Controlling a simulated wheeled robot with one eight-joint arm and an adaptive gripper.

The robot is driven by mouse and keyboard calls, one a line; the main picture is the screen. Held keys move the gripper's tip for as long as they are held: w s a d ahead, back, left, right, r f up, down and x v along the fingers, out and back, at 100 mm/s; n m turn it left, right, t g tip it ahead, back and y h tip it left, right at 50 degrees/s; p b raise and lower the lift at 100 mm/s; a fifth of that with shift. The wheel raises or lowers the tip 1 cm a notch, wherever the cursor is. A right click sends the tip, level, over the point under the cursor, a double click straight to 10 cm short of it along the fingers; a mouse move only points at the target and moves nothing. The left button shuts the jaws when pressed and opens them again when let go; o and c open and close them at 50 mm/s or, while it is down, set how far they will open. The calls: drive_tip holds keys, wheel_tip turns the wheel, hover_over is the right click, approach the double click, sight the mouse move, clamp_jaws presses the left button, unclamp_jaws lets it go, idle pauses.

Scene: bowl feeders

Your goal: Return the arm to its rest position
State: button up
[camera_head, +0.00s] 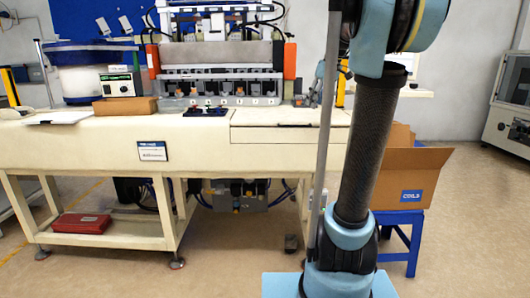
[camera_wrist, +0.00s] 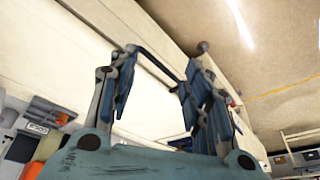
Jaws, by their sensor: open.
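My gripper (camera_wrist: 160,72) shows in the wrist view with its two blue-padded fingers spread apart. No object shows between the fingers. Behind them is a pale cream surface (camera_wrist: 60,50), seen tilted, with the tan floor beyond it at the upper right. In the head view my light-blue arm with its dark ribbed link stands upright right of centre. I cannot make out my gripper with certainty in that view.
A cream workbench (camera_head: 190,140) carries a feeder machine (camera_head: 220,70) and a brown box (camera_head: 125,106). A cardboard box (camera_head: 400,182) sits on a blue stool (camera_head: 405,220) behind my arm. A red case (camera_head: 82,223) lies on the lower shelf. The front floor is clear.

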drive_tip(key=s+a+f+m+h, duration=0.1)
drive_tip(key=s+f+m, duration=0.6)
drive_tip(key=s+f, duration=2.4)
drive_tip(key=shift+s+a+f+g+h, duration=0.3)
drive_tip(key=shift+s+a+f+h, duration=0.1)
drive_tip(key=shift+h, duration=0.3)
